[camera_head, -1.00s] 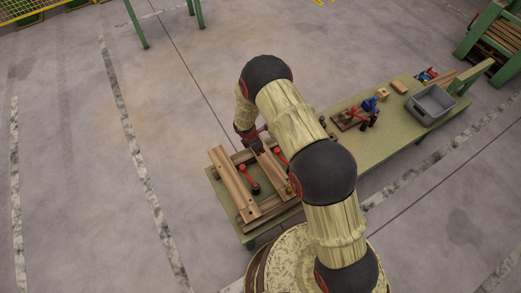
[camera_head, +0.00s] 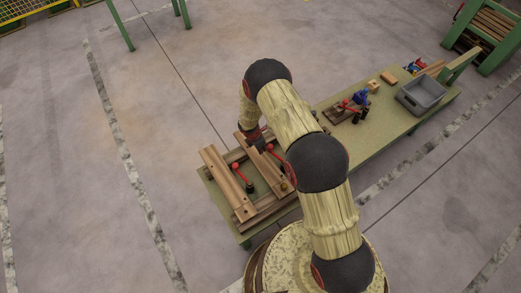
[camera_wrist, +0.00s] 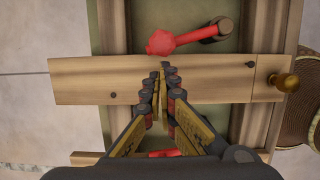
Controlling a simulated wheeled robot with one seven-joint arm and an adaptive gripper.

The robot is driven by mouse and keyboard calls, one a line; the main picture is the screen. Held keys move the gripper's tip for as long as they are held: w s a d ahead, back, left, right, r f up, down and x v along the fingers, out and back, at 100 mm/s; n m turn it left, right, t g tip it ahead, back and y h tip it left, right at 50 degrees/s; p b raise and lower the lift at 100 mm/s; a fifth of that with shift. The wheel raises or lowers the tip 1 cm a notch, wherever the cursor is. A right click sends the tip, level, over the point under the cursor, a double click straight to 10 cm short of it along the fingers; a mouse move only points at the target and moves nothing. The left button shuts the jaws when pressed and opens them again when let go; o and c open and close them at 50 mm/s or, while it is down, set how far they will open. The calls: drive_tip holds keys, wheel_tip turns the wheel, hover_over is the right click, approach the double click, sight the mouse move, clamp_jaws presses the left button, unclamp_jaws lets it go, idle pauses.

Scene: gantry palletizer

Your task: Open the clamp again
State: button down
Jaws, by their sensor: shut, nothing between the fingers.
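A clamp with a red handle (camera_wrist: 190,38) and a dark pivot lies just above the wooden board in the wrist view. A second red handle (camera_wrist: 165,154) shows partly behind my fingers at the bottom. In the head view two red-handled clamps show, one on the left (camera_head: 240,174) and one closer to the gripper (camera_head: 274,152). My gripper (camera_wrist: 163,70) is shut and empty, its fingertips over the board and below the upper red handle. I cannot tell whether the tips touch the board. In the head view my arm hides part of the gripper (camera_head: 257,146).
The board (camera_wrist: 100,81) carries a brass knob (camera_wrist: 284,83) at its right end. Wooden rails (camera_head: 226,182) lie on the green bench (camera_head: 380,146). Farther along are another red-handled fixture (camera_head: 346,107) and a grey bin (camera_head: 422,95). Floor to the left is clear.

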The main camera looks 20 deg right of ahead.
drive_tip(key=shift+d, duration=0.1)
drive_tip(key=shift+w+d+m, duration=0.75)
drive_tip(key=shift+d+m, duration=0.05)
drive_tip(key=shift+a, duration=0.35)
drive_tip(key=a, duration=0.3)
drive_tip(key=shift+s, duration=0.4)
drive_tip(key=w+p+v, duration=0.1)
drive_tip(key=p+v, duration=0.1)
drive_tip(key=v, duration=0.8)
drive_tip(key=shift+s+a+p, duration=0.35)
drive_tip(key=shift+s+p, duration=0.05)
